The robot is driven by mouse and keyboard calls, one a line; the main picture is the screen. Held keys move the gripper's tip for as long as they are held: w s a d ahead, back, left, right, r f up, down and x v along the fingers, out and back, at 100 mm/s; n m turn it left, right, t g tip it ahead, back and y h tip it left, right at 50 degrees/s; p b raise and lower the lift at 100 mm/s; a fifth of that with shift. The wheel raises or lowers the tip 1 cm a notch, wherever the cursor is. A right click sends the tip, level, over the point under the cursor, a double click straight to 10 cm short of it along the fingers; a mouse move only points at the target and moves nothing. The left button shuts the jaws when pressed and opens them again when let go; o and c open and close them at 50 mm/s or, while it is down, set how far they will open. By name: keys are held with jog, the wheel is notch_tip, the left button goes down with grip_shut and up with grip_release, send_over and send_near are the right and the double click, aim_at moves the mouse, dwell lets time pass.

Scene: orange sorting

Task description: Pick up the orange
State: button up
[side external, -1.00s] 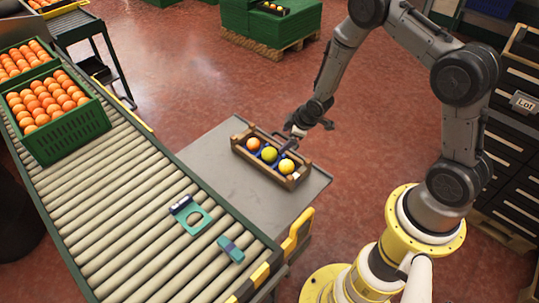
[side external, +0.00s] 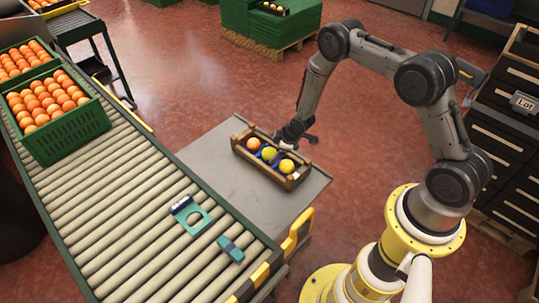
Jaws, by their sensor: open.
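A small wooden crate (side external: 296,182) stands on the grey table and holds three fruits in a row. An orange fruit (side external: 253,144) is at its left end. A yellow-green fruit (side external: 269,153) is in the middle, and a yellow-orange fruit (side external: 287,166) is at the right end. My gripper (side external: 279,145) is open over the far side of the crate, close to the middle fruit. Its fingertips are small and partly hidden, so I cannot tell whether they touch a fruit. Blue lining shows between the fruits.
A roller conveyor (side external: 130,205) runs along the left, with green crates of oranges (side external: 75,137) at its far end. The grey table (side external: 215,172) is bare around the wooden crate.

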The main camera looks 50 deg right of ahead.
aim_at(272, 152)
jog(key=shift+x, duration=1.75)
jog(key=shift+w, duration=0.1)
jog(key=shift+r, duration=0.1)
jog(key=c, duration=1.2)
